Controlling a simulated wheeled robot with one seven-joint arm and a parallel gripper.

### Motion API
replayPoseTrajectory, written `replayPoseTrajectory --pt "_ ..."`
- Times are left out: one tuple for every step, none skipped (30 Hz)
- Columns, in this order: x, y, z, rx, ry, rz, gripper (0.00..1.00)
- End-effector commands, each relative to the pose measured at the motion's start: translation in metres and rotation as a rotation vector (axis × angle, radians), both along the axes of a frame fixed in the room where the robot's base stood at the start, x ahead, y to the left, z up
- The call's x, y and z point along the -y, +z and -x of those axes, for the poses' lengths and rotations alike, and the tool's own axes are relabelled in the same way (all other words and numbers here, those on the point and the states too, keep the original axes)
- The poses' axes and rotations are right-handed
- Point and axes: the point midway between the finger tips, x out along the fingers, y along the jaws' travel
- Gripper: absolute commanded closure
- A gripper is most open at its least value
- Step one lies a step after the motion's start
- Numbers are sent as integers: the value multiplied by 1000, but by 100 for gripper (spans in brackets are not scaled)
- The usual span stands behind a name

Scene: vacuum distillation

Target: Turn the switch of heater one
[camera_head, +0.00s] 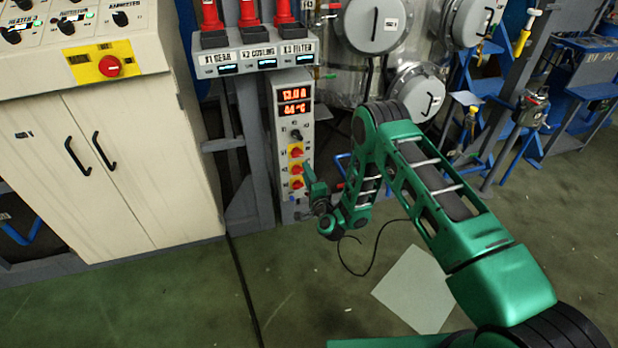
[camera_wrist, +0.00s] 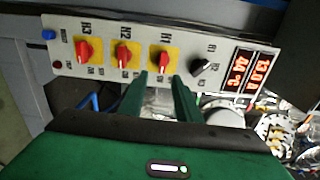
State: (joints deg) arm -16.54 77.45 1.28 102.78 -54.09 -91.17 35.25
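The heater one switch is the red knob labelled H1 (camera_wrist: 163,60) on a yellow plate, nearest the black selector knob (camera_wrist: 201,66) in the wrist view. In the head view it is the uppermost red switch (camera_head: 296,152) on the narrow grey control panel (camera_head: 305,126). Two like red switches, H2 (camera_wrist: 123,54) and H3 (camera_wrist: 84,50), sit in the same row. My gripper (camera_wrist: 158,77) is open, with its two green fingers apart and nothing seen between them. The fingertips appear just below H1 in the wrist view; contact cannot be told. My gripper also shows in the head view (camera_head: 314,187), beside the panel.
The panel's red display (camera_wrist: 249,78) reads about 13.0 A and 44 °C. A cream cabinet (camera_head: 140,150) with an upper console stands left. Metal vessels (camera_head: 372,25) and blue frames are behind and right.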

Motion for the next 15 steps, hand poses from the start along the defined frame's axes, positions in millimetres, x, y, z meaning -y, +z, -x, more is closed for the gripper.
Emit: replayPoseTrajectory --pt "0 0 4 1 2 3 70" --pt "1 0 6 1 1 2 70" --pt "2 0 8 1 1 2 70" --pt "2 0 9 1 1 3 70" --pt "3 1 10 2 1 3 70" --pt "4 1 11 2 0 1 70" --pt "4 1 11 2 -1 1 70" --pt "4 1 12 2 -2 0 70" --pt "5 1 12 2 -2 0 70" --pt "5 1 12 2 -2 0 70" --pt "5 1 12 2 -2 0 70" --pt "5 1 12 2 -3 -1 70" --pt "5 1 12 2 -3 -1 70" --pt "5 1 12 2 -2 -1 70" --pt "5 1 12 2 -2 -1 70"
